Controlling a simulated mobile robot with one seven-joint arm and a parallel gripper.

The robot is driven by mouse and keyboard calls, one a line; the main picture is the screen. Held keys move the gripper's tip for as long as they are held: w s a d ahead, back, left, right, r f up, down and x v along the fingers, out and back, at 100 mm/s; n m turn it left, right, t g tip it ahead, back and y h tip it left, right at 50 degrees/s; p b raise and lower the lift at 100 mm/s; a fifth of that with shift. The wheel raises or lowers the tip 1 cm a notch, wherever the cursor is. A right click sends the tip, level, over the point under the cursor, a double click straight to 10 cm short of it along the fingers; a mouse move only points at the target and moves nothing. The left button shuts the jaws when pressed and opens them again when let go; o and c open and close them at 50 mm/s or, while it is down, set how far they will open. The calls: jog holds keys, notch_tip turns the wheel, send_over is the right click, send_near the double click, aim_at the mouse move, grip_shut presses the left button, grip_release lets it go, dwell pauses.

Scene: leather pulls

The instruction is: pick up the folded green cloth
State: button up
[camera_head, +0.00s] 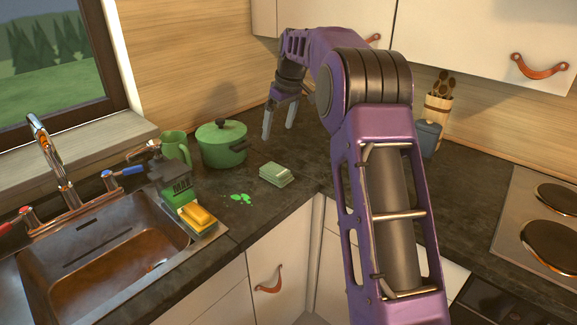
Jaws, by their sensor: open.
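The folded green cloth (276,174) is a small pale green stack lying on the dark countertop, near the counter's inner corner. My gripper (279,124) is open, with its two grey fingers pointing down. In the picture it is above the cloth, apparently farther back over the counter and apart from it. Nothing shows between the fingers. My purple arm reaches in from the lower right and does not cover the cloth.
A green lidded pot (222,145) and a green pitcher (175,147) stand left of the cloth. Green spots (241,198) mark the counter. A yellow sponge (198,216) sits by the sink (110,262). A utensil holder (436,108) stands right, near the stove (545,215).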

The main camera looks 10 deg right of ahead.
jog(key=d, duration=0.3)
send_over(277, 170)
jog(key=s+d, duration=0.1)
jog(key=f, duration=1.1)
jog(key=shift+d+f+b, duration=0.2)
jog(key=shift+f+b, duration=0.05)
jog(key=shift+b, duration=0.05)
jog(key=shift+s+a+x, duration=0.1)
jog(key=shift+x, duration=1.45)
jog(key=shift+s+a+x, duration=0.1)
jog(key=shift+s+x, duration=0.05)
jog(key=shift+x, duration=1.4)
jog(key=c, duration=1.2)
